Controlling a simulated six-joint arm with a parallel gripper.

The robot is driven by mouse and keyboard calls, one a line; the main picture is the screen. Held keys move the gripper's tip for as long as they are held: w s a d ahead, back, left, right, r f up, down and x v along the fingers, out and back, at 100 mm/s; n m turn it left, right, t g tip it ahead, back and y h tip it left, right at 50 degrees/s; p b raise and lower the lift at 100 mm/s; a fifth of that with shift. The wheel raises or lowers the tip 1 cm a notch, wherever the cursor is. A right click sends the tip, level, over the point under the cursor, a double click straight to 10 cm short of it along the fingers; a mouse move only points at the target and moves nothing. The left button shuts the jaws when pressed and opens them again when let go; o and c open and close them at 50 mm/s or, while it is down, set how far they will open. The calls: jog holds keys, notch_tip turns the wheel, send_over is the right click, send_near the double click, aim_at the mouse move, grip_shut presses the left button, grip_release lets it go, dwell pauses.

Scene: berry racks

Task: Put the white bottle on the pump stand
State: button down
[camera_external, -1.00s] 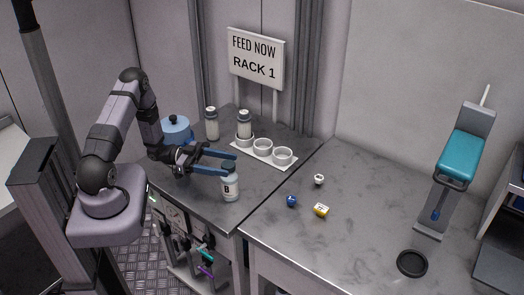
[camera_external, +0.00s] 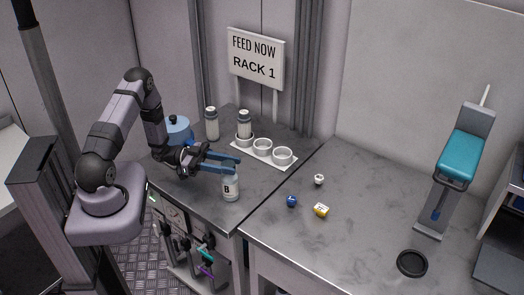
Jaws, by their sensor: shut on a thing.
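A white bottle with a dark letter B on its label (camera_external: 231,188) stands upright near the front edge of the left counter. My gripper (camera_external: 236,165) has its blue fingers around the bottle's top and is shut on it; the cap is mostly hidden by the fingers. A tilted teal device on a grey stand (camera_external: 455,165), possibly the pump stand, is on the right counter.
The white rack (camera_external: 271,154) has two empty cups. A blue pot (camera_external: 177,130) stands behind my gripper. A white, a blue (camera_external: 291,201) and a yellow small item (camera_external: 321,210) lie on the right counter, with a black ring (camera_external: 412,263) near its front. A sign (camera_external: 256,60) stands behind.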

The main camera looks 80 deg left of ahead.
jog(key=shift+r, duration=0.1)
jog(key=shift+r+b, duration=0.8)
jog(key=shift+r, duration=4.1)
jog(key=shift+f, duration=0.1)
